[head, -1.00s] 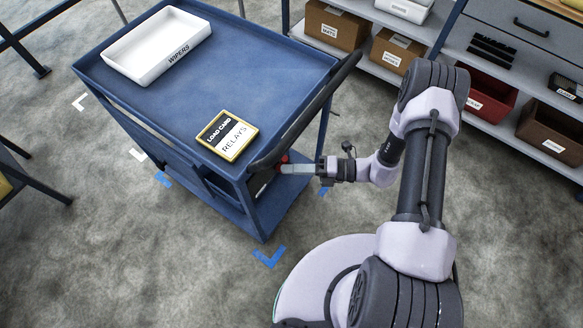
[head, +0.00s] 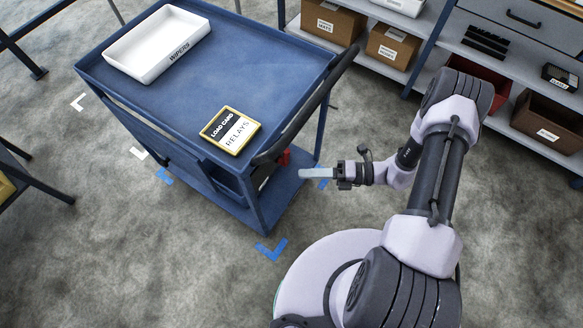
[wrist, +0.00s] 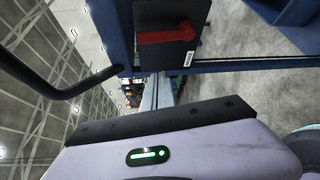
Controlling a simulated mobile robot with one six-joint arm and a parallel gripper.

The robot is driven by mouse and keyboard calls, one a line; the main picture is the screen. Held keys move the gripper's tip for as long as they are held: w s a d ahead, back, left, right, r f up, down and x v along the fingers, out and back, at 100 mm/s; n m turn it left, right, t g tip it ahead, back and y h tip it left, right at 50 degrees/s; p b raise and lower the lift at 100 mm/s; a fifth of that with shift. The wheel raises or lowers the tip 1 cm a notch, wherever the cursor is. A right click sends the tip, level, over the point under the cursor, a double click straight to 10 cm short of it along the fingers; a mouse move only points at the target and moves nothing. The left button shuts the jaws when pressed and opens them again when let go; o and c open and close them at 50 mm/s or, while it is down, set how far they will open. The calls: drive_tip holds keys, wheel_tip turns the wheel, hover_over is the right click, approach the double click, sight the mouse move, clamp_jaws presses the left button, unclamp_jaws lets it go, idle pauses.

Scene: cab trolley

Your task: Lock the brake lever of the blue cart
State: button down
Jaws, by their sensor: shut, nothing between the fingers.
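The blue cart (head: 255,70) stands left of my arm, with a dark push handle (head: 305,112) along its near right end. The red brake lever (head: 284,157) shows small under that handle. In the wrist view the red lever (wrist: 165,37) lies roughly sideways across a dark plate on the cart's end, clear of my fingers. I cannot tell from this whether it is locked. My gripper (head: 302,173) is shut and empty, to the right of the lever with a gap between. Its fingers (wrist: 157,95) also show in the wrist view.
A white wipers tray (head: 158,45) and a yellow-edged load card (head: 230,131) lie on the cart top. Blue floor marks (head: 271,250) sit by the cart's corners. Shelves with cardboard boxes (head: 392,47) stand behind. Bare floor lies between cart and shelves.

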drive_tip(key=shift+s+d, duration=0.15)
drive_tip(key=shift+d, duration=0.9)
drive_tip(key=shift+s+d, duration=0.15)
drive_tip(key=shift+d, duration=0.9)
